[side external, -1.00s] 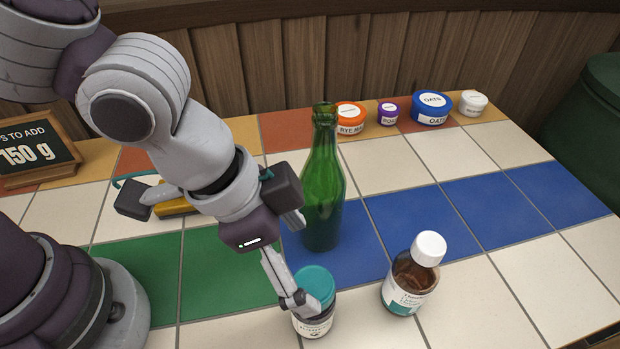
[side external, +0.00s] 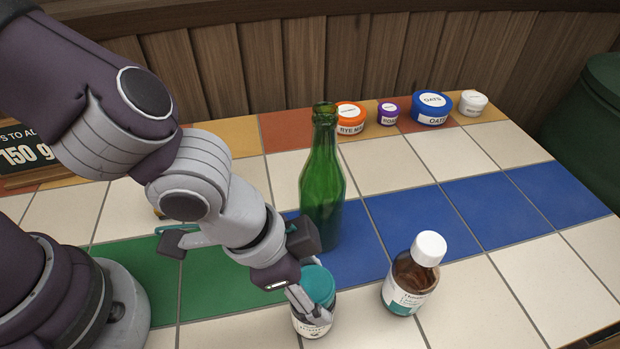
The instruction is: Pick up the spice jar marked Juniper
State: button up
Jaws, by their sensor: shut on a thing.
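A small jar with a teal lid (side external: 319,284) and a white label stands upright on the cream tiles near the front. The label's lettering is small and partly hidden, so I cannot read it for certain. My gripper (side external: 311,311) comes down on the jar from the upper left and is shut on it. One finger crosses the front of the jar; the other finger is hidden. The jar appears to rest on the table.
A tall green bottle (side external: 322,195) stands close behind the jar. A brown bottle with a white cap (side external: 428,248) stands to its right. Several lidded tubs, including a blue oats tub (side external: 432,108), line the back. The blue tiles at right are clear.

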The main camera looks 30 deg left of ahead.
jog(key=shift+c, duration=1.2)
jog(key=shift+r, duration=0.1)
